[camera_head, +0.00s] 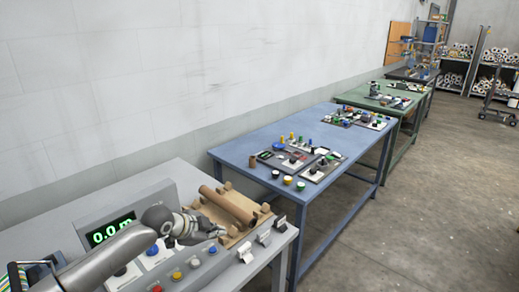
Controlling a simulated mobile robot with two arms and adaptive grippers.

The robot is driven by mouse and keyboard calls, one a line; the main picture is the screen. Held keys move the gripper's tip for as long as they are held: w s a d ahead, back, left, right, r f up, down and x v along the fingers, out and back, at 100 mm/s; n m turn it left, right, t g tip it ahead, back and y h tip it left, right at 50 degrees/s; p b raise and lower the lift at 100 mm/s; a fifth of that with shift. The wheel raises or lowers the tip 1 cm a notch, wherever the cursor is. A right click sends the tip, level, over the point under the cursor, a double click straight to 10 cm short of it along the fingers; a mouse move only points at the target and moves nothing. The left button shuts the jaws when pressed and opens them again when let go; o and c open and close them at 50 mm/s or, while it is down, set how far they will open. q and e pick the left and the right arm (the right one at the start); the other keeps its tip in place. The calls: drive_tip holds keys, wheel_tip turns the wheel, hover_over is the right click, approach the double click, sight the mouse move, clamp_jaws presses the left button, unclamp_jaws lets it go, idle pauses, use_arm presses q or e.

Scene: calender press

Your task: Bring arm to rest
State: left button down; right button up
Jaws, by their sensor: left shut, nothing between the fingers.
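My left arm comes in from the lower left, and my left gripper (214,229) is at its end. The gripper is shut and empty, above the grey console at the front left, in front of a brown cardboard tube (229,206). The tube lies on a wooden cradle (262,217) on the console. I cannot tell whether the fingertips touch the cradle. My right gripper is not in view.
The grey console has a green display (111,230) reading 0.0 m and several coloured buttons, including a blue one (212,249). A blue table (235,139) with small parts stands beyond. A green table (358,97) follows. Open floor (440,200) lies right.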

use_arm(q)
drive_tip(key=s+d+f+n+g, duration=0.1)
drive_tip(key=s+d+f, duration=0.2)
drive_tip(key=s, duration=0.4)
drive_tip(key=s+d+f+n, duration=0.1)
drive_tip(key=s+d+f, duration=0.25)
drive_tip(key=s, duration=0.35)
drive_tip(key=s+d+f+n+g, duration=0.1)
drive_tip(key=s+d+f+n, duration=0.2)
drive_tip(key=s, duration=0.4)
drive_tip(key=s+a+f+n+g+y, duration=0.15)
drive_tip(key=s+a+n, duration=0.35)
drive_tip(key=s, duration=0.5)
drive_tip(key=s+a+n+g+y, duration=0.1)
drive_tip(key=s+a+n+y, duration=0.25)
drive_tip(key=s+a, duration=0.5)
drive_tip(key=s+d+f+b, duration=0.1)
drive_tip(key=s+f+b, duration=0.1)
drive_tip(key=f, duration=1.3)
drive_tip(key=s+d+f+b, duration=0.1)
drive_tip(key=f+b, duration=0.1)
drive_tip(key=f, duration=1.4)
drive_tip(key=s+a+f+g+b, duration=0.2)
drive_tip(key=s+a+f+b, duration=0.1)
drive_tip(key=s+f, duration=1.3)
wheel_tip(320, 180, down, 2)
drive_tip(key=shift+s+a+f+b, duration=0.15)
drive_tip(key=shift+s+b, duration=0.15)
drive_tip(key=shift+b, duration=0.05)
